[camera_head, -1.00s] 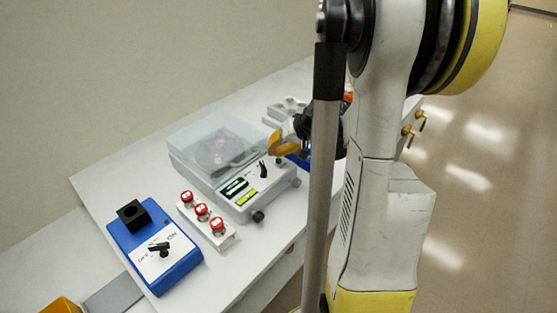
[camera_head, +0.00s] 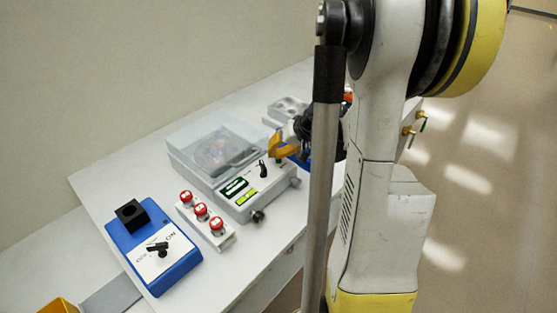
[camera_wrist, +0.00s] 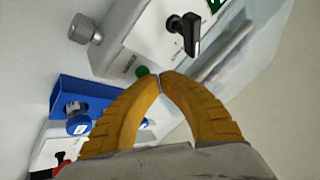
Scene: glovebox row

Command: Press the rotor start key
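The rotor start key looks to be the small green round button (camera_wrist: 142,71) on the white front panel of the centrifuge-like machine (camera_head: 207,180), which has a clear lid. A black lever knob (camera_wrist: 185,30) sits on the same panel. My gripper (camera_wrist: 160,75) has yellow-orange curved fingers with the tips together and nothing visible between them. In the wrist view the tips are just beside the green button and partly overlap its edge; contact cannot be told. In the head view my gripper (camera_head: 273,150) is over the right end of the panel and largely covers the button.
A strip with red buttons (camera_head: 202,211) and a blue box with a black switch (camera_head: 184,267) stand to the left. Another blue unit (camera_wrist: 85,95) is close beside the machine. A grey tray (camera_head: 286,108) lies behind. The front table edge is clear.

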